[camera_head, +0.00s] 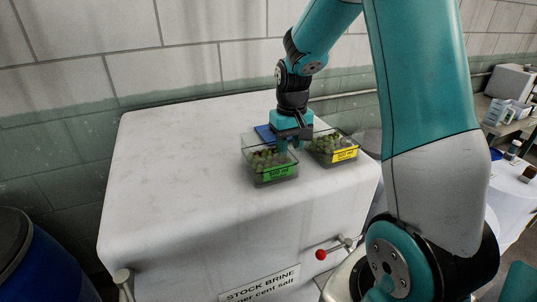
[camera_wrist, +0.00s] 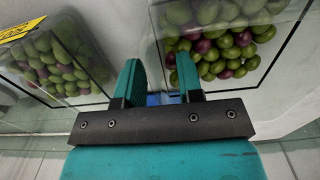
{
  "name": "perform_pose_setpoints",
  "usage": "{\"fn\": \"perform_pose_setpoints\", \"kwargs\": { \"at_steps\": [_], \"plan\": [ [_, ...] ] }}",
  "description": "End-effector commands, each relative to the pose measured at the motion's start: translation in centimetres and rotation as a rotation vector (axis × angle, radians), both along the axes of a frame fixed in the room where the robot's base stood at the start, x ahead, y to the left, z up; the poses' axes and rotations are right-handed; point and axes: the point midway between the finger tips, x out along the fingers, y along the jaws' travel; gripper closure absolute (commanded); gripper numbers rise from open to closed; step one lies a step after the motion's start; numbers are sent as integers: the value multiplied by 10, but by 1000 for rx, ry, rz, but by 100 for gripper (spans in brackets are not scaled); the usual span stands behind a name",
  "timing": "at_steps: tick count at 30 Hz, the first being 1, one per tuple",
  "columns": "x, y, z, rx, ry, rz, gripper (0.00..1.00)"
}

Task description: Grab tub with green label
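The tub with the green label (camera_head: 278,172) is a clear open box of green and dark olives on the white block's top. In the wrist view it is the tub on the right (camera_wrist: 222,88), its label out of sight there. My gripper (camera_head: 289,145) points down at this tub's right side, close to its rim. In the wrist view my gripper's fingers (camera_wrist: 160,65) stand apart, one on each side of the tub's near wall. Whether either finger touches the wall I cannot tell.
A similar olive tub with a yellow label (camera_head: 344,155) stands close on the right, also in the wrist view (camera_wrist: 60,70). A flat blue item (camera_head: 265,132) lies behind the tubs. The white top (camera_head: 180,150) is clear to the left. A red-knobbed lever (camera_head: 321,254) sticks out in front.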

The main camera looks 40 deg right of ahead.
Motion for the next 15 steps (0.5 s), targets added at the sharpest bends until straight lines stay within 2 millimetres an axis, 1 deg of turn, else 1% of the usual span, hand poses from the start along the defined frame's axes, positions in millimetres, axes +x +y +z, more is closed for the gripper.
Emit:
{"fn": "perform_pose_setpoints", "kwargs": {
  "at_steps": [3, 10, 11, 12, 14, 15],
  "plan": [
    [0, 0, -9, 0, 1, 0, 66],
    [0, 0, -11, 0, -1, 0, 66],
    [0, 0, -11, 0, -1, 0, 73],
    [0, 0, -11, 0, -1, 0, 82],
    [0, 0, -11, 0, -1, 0, 96],
    [0, 0, -11, 0, -1, 0, 100]
  ]
}}
